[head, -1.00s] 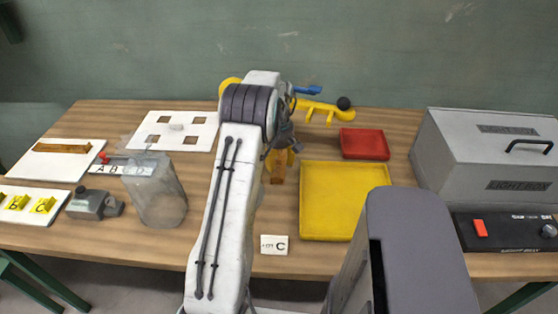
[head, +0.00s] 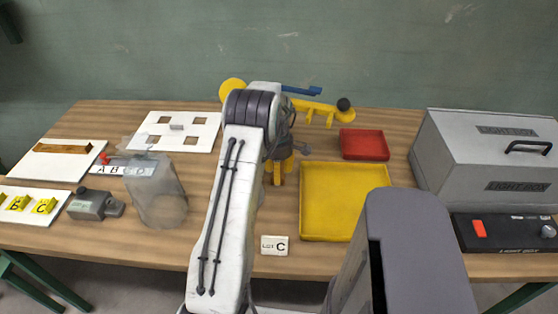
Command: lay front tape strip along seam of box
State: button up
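No tape strip or box seam can be made out in the head view. The only box is the grey light box (head: 455,150) at the right, with a black handle and a "LIGHT BOX" label. My gripper (head: 282,169), with yellow fingers, points down over the middle of the table, left of the yellow tray (head: 345,233). My own arm partly hides it, and whether it holds anything cannot be told.
A red tray (head: 364,144) and a yellow tool with a black knob (head: 343,104) lie behind. A clear container (head: 160,205), white boards (head: 60,168), a grey device (head: 92,204) and yellow lettered blocks stand left. A "LOT C" card (head: 274,245) lies in front.

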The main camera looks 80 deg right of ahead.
aim_at(282, 174)
jog(key=shift+f, duration=1.7)
grip_shut()
